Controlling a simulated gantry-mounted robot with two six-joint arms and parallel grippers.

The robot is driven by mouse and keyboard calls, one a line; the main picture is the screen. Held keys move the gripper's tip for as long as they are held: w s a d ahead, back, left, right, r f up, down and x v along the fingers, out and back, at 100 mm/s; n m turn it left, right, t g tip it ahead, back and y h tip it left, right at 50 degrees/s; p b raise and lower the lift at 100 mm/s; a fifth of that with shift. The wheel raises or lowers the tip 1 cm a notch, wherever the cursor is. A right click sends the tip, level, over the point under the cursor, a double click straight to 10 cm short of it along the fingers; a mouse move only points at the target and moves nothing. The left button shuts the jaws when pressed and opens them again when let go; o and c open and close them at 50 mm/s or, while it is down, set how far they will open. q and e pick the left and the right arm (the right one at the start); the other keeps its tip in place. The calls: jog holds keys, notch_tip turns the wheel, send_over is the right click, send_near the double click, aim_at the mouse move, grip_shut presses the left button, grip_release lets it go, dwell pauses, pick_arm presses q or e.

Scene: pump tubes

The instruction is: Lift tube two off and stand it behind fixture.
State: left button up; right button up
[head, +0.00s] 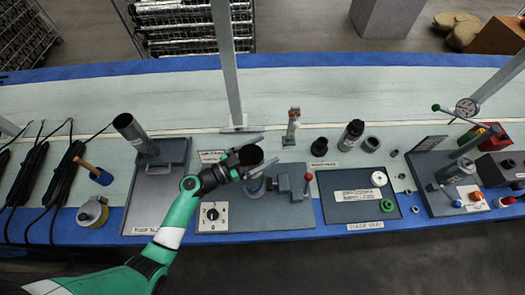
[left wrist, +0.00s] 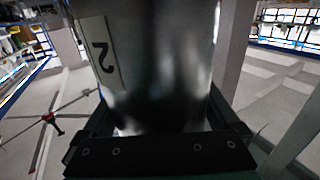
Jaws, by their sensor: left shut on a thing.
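My left gripper (head: 262,157) is shut on a dark grey tube (head: 251,155) over the fixture plate (head: 298,213). In the left wrist view the tube (left wrist: 150,60) fills the middle between the fingers and bears a white label with a "2". Behind the fixture is a strip of pale bench mat (head: 190,100). My right gripper is not in view.
Another grey tube (head: 132,132) stands in a tray (head: 157,205) to the left.

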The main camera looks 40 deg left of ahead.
pick_arm(q)
notch_tip(320, 180, up, 13)
jog(key=p, duration=0.8)
jog(key=shift+p, duration=0.4)
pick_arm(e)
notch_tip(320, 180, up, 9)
pick_arm(q)
jog(key=shift+f, duration=0.15)
